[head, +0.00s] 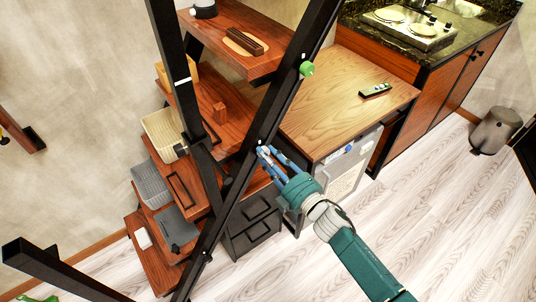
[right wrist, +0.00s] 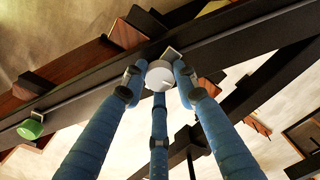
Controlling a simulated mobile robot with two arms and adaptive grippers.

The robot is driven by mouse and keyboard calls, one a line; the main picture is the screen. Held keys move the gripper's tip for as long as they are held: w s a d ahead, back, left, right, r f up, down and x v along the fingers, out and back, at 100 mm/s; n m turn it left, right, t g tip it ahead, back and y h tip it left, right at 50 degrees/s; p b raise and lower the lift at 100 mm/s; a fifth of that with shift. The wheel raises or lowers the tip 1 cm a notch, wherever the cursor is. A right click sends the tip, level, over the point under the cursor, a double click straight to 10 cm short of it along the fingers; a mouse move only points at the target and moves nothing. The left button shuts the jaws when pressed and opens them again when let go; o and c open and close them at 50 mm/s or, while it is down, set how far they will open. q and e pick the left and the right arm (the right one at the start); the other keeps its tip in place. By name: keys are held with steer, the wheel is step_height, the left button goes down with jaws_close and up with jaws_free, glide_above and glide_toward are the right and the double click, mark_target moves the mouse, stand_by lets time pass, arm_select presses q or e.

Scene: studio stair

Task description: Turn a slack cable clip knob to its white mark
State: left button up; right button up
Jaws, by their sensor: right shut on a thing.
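A pale round cable clip knob (right wrist: 159,73) sits on the dark slanted beam (head: 285,95), with a faint line across its face. My right gripper (head: 265,153) has blue fingers and is shut on this knob at the beam. In the right wrist view the fingertips (right wrist: 159,78) close around the knob from the sides and below. I cannot tell whether its line meets a white mark. A green knob (head: 307,69) sits higher on the same beam; it also shows at the left of the right wrist view (right wrist: 30,128). My left gripper is not in view.
Wooden stair treads (head: 215,105) with baskets (head: 165,133) stand behind the beam. A wooden counter (head: 335,100) with a remote (head: 375,90) is to the right. A bin (head: 495,130) stands by the kitchen unit. The floor at lower right is clear.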

steer(key=shift+s+a+f+m, duration=0.1)
steer(key=shift+f+m, duration=0.05)
steer(key=shift+m, duration=0.4)
steer(key=shift+s+f+m, duration=0.1)
steer(key=shift+f+m, duration=0.05)
steer(key=shift+m, duration=0.4)
steer(key=shift+p, duration=0.3)
steer(key=o, duration=1.1)
steer(key=shift+r, duration=0.1)
steer(key=shift+o, duration=0.2)
steer(key=shift+r, duration=0.15)
steer(key=v, duration=1.2)
